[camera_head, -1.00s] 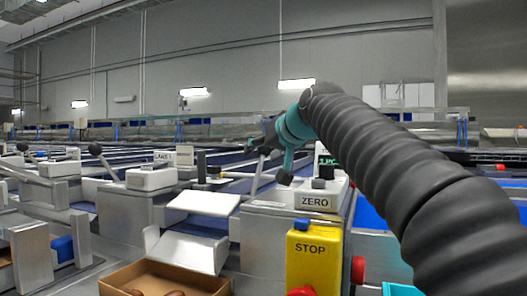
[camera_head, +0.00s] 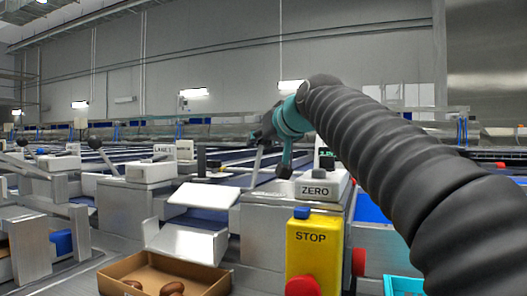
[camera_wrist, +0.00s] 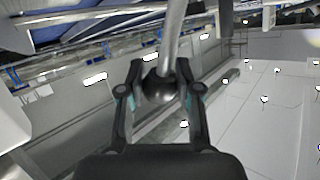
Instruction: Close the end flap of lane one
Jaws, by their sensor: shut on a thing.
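My gripper (camera_wrist: 158,92) is shut on the round black knob (camera_wrist: 157,86) of a grey metal lever (camera_wrist: 174,38). In the head view the lever (camera_head: 257,162) rises from the machine just left of the ZERO box, and my gripper (camera_head: 264,134) is at its top; the knob is hidden there. A white tilted flap (camera_head: 204,194) stands at a chute end left of the lever, above a lower sloping white plate (camera_head: 188,243). The LANE 1 label (camera_head: 163,149) is on a white box farther left. I cannot tell from the picture which lane this lever serves.
A yellow STOP post (camera_head: 313,255) stands in front of the ZERO box (camera_head: 313,187). A cardboard box (camera_head: 205,284) with dates lies below the flap. Other black-knobbed levers (camera_head: 95,143) stand to the left. My ribbed arm covers the right side.

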